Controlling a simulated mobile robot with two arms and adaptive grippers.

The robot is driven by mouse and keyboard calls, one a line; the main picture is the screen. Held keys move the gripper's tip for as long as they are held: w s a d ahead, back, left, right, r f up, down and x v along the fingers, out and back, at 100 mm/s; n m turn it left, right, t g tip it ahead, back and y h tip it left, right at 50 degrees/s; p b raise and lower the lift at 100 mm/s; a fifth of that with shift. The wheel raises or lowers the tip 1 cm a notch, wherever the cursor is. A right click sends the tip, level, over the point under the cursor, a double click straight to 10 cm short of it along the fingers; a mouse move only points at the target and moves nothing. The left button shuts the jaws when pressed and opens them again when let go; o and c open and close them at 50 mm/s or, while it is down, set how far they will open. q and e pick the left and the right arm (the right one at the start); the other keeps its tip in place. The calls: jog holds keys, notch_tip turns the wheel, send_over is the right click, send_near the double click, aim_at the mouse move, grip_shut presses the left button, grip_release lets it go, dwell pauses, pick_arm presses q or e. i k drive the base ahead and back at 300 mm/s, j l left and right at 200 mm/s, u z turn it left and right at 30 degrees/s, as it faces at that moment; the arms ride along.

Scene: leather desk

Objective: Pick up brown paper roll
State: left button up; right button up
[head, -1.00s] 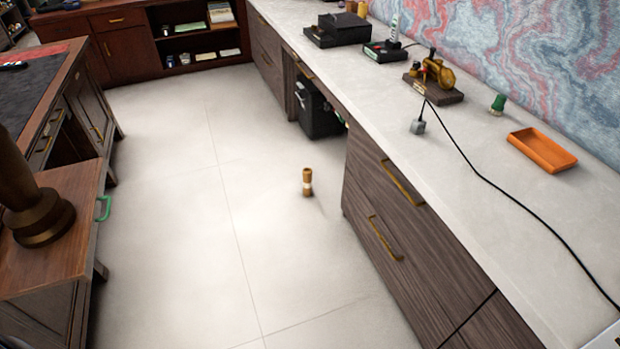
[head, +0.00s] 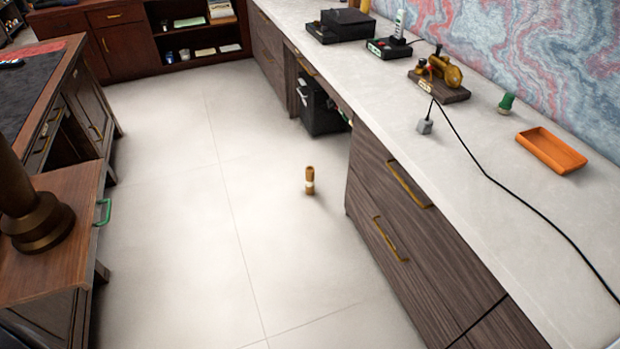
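A brown paper roll (head: 310,181) with a pale band around its lower part stands upright on the light tiled floor. It is in the middle of the head view, a little left of the drawer cabinet under the counter. Nothing touches it. Neither of my grippers shows in the head view.
A long pale counter (head: 480,160) with wooden drawers (head: 400,220) runs along the right. On it are an orange tray (head: 552,150), a cable and a brass device (head: 440,80). A wooden desk (head: 50,235) stands at left. The floor (head: 170,230) between is clear.

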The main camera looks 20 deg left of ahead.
aim_at(309, 169)
jog(key=i+j, duration=0.25)
jog(key=i+j+z, duration=0.1)
jog(key=i+j, duration=0.15)
jog(key=j, duration=0.2)
jog(key=i+j+z, duration=0.1)
jog(key=j, duration=0.25)
jog(key=i+j, duration=0.35)
jog(key=i+j+z, duration=0.1)
jog(key=j, duration=0.3)
jog(key=i+j, duration=0.3)
jog(key=i+j+z, duration=0.05)
jog(key=j, duration=0.05)
